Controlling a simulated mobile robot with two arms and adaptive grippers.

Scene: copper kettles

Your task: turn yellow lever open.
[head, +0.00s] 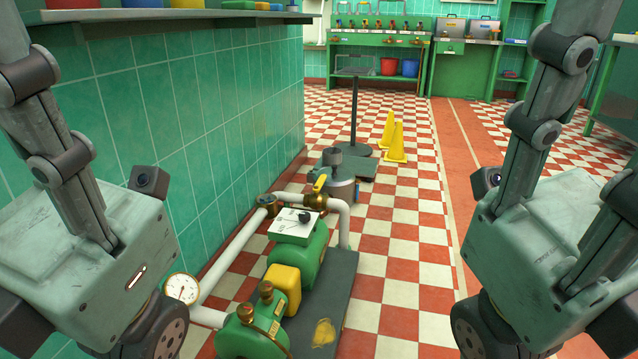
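A small yellow lever (320,182) sits on top of a brass valve (315,201) in the white pipe run, beside the green wall in the head view. The lever looks tilted upward from the valve body, and its exact angle is hard to tell at this size. The valve is just behind a white control box (292,225) on a green pump (297,258). My arms show at the left and right sides of the view, clear of the valve. I see no fingertips of my left or right gripper in the view.
A yellow block (283,284), brass fittings and a pressure gauge (181,288) are near the pump. A grey cylinder (340,187) stands behind the valve. Yellow cones (396,145) stand farther back. The checkered floor (400,265) to the right is free.

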